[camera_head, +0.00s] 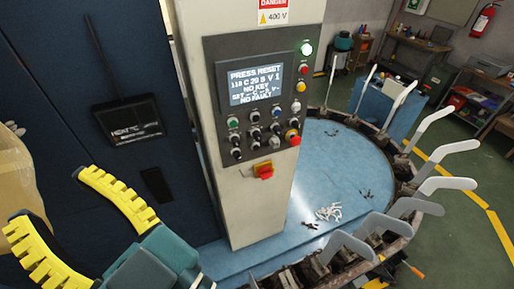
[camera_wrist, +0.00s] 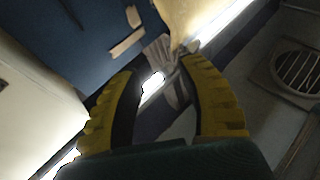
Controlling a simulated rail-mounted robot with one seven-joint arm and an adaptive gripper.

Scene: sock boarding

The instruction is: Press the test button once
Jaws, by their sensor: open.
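The control panel (camera_head: 262,90) is on a pale column in the head view. Below are rows of small controls: a green button (camera_head: 233,123), a blue button (camera_head: 276,112), a white button (camera_head: 296,106) and several dark knobs. Labels are too small to read, so I cannot tell which is the test button. My gripper (camera_head: 52,195), with yellow ribbed fingers, is open and empty, left of the panel and apart from it. It also shows in the wrist view (camera_wrist: 158,68).
A red switch (camera_head: 264,171) protrudes below the panel. A dark cabinet (camera_head: 150,190) stands left. A blue round table (camera_head: 345,180) ringed with pale sock forms (camera_head: 447,186) lies right.

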